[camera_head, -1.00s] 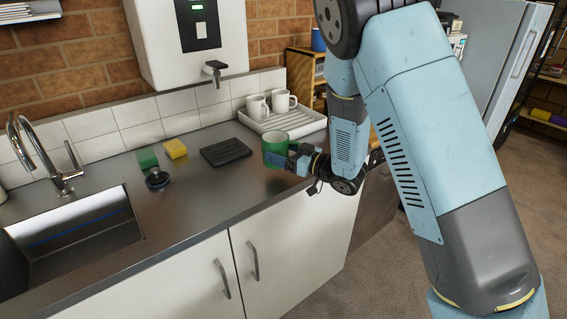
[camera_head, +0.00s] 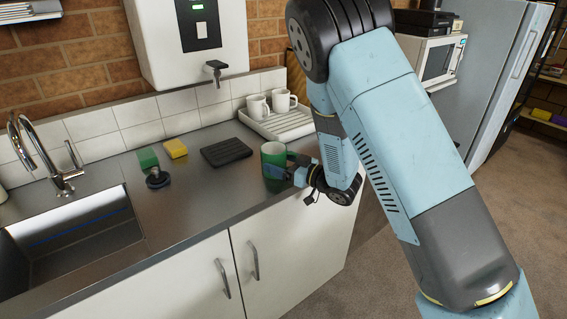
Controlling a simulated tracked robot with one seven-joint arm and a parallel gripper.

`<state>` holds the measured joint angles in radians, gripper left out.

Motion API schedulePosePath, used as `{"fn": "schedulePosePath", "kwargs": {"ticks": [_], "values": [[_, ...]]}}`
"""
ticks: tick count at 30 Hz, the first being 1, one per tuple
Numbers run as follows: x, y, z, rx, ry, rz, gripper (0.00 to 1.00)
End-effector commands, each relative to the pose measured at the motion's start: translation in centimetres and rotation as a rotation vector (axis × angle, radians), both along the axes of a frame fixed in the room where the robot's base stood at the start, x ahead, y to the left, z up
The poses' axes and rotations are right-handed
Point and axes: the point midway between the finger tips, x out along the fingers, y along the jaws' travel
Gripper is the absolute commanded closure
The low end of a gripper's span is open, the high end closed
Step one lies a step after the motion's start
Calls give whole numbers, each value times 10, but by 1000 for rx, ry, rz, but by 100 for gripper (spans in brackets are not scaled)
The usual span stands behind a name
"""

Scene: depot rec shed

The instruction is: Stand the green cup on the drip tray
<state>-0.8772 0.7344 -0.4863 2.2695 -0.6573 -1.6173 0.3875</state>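The green cup (camera_head: 273,153) is upright at the counter's front edge, right of and nearer than the dark ribbed drip tray (camera_head: 226,151). My gripper (camera_head: 276,173) reaches in from the right with its fingers at the cup's lower part. It appears shut on the cup, though the far finger is hidden. I cannot tell whether the cup's base touches the counter. The drip tray lies flat and empty, near the wall dispenser's tap (camera_head: 215,68).
A white ribbed rack (camera_head: 291,132) with two white mugs (camera_head: 258,106) stands behind the cup. A green box (camera_head: 147,159), a yellow sponge (camera_head: 175,148) and a dark round object (camera_head: 157,178) lie left of the tray. The sink (camera_head: 75,240) is at left.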

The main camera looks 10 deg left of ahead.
Motion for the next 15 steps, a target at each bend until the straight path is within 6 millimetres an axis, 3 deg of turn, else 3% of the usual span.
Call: {"fn": "schedulePosePath", "kwargs": {"ticks": [4,15], "values": [[0,0,0,0,0,0,0],[-1,-6,2,-1,0,-3,0]]}}
